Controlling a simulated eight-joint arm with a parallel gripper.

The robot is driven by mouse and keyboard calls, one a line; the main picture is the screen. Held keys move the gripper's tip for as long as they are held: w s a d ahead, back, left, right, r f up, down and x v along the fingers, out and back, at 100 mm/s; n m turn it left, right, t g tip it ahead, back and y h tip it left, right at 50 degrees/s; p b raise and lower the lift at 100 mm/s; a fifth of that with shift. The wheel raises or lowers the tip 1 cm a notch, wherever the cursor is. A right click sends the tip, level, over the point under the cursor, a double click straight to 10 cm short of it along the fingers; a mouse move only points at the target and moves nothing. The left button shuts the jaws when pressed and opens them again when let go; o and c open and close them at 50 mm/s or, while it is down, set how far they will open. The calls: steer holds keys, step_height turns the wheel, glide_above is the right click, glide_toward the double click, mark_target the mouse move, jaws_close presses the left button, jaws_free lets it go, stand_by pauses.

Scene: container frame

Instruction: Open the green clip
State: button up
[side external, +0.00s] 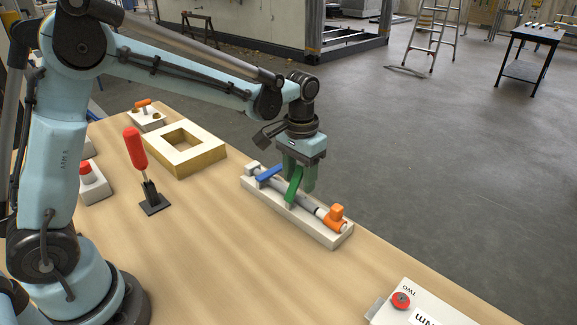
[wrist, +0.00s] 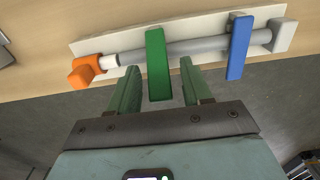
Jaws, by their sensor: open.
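The green clip (wrist: 157,66) is a flat green bar on a grey rod, standing out toward my gripper in the wrist view. In the side view the green clip (side external: 293,186) is partly against the green fingers, and its lower end is hard to separate from them. My gripper (wrist: 159,80) is open, with one finger on each side of the clip. Small gaps show between the clip and the fingers. In the side view my gripper (side external: 300,178) points down over the fixture. The blue clip (wrist: 239,48) sits farther along the rod (wrist: 190,47).
The white base (side external: 325,235) carries the rod, with an orange valve-like piece (side external: 335,219) at one end. A wooden frame (side external: 185,150), a red-handled lever (side external: 136,150) and a box with a red button (side external: 401,300) stand on the table. Bare table lies in front of the fixture.

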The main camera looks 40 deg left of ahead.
mark_target(293, 184)
jaws_close()
stand_by(0.3)
steer(key=shift+s, duration=0.1)
steer(key=shift+s+r+t, duration=0.2)
steer(key=shift+s+t, duration=0.2)
steer(key=shift+t, duration=0.4)
steer(key=shift+s+r+t, duration=0.15)
steer(key=shift+s+t, duration=0.2)
steer(key=shift+t, duration=0.45)
steer(key=shift+s+r+t, duration=0.1)
steer(key=shift+s+t, duration=0.4)
steer(key=shift+t, duration=0.5)
steer(key=shift+s+t, duration=0.5)
steer(key=shift+t, duration=0.5)
jaws_free()
